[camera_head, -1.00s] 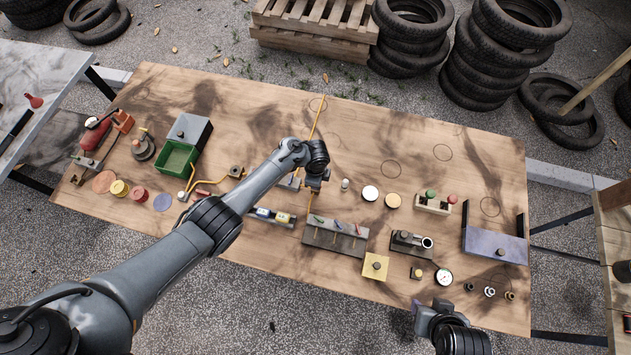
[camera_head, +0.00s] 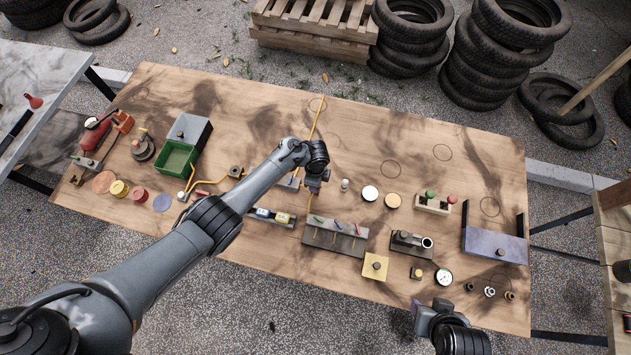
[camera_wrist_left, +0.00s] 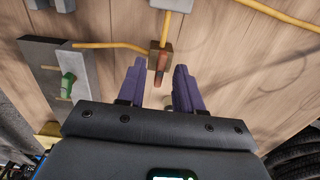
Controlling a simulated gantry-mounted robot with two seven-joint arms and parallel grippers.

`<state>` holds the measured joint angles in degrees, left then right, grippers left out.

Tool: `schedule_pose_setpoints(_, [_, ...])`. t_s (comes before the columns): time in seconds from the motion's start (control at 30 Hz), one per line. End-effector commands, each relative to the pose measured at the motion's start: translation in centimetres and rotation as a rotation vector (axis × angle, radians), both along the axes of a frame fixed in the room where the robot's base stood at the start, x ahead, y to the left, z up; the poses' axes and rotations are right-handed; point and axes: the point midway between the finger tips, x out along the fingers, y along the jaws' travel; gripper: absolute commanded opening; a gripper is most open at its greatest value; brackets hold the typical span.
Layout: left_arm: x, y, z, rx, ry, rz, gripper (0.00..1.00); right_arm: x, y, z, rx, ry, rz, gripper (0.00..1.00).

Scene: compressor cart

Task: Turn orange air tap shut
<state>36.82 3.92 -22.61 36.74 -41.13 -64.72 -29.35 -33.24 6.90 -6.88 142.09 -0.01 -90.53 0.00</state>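The orange air tap (camera_wrist_left: 161,68) shows in the left wrist view as an orange-brown handle on a small brass block, with yellow hose joined to it. My left gripper (camera_wrist_left: 159,88) is open, its two purple fingers pointing toward the tap. The handle lies in line with the gap between the fingertips; I cannot tell whether it is between them in depth. In the head view my left gripper (camera_head: 314,186) is over the middle of the board, and the arm hides the tap. My right gripper (camera_head: 428,316) is at the board's front right; its fingers are unclear.
A grey block with a green tap handle (camera_wrist_left: 68,86) stands left of the tap in the wrist view. In the head view, a rack with coloured levers (camera_head: 336,237) is just in front of my left gripper. A green bin (camera_head: 177,158) stands to the left.

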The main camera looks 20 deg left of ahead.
Motion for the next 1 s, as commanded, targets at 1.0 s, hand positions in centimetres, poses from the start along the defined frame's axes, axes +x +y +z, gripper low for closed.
schedule_pose_setpoints(1.0, [0.0,0.0,10.8,0.0,0.0,0.0,0.35,0.0,0.0,4.0,0.0,0.0,0.0,0.43])
